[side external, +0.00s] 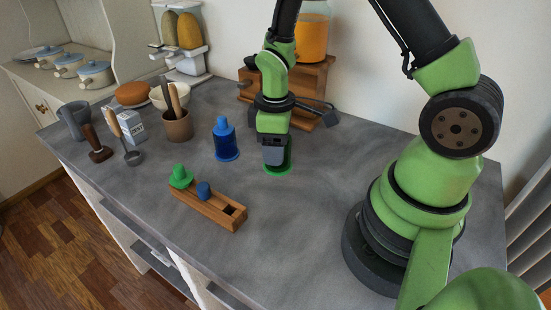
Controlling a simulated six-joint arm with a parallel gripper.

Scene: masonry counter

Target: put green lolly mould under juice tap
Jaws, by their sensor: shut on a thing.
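My gripper (276,163) points down at the counter, right of the blue mould, and is shut on a green piece. I take this to be the green lolly mould (286,170); only its rim shows around the fingers, low at the counter top. Whether it touches the counter is hard to tell. A juice dispenser (313,38) with orange juice stands on a wooden stand (300,80) behind my arm. My arm covers part of the stand, and I cannot clearly make out the tap.
A blue mould (225,142) stands left of my gripper. A wooden rack (222,213) in front holds a green piece (180,177) and a blue piece (203,191), with an empty slot at its right. A utensil pot (178,127) stands left.

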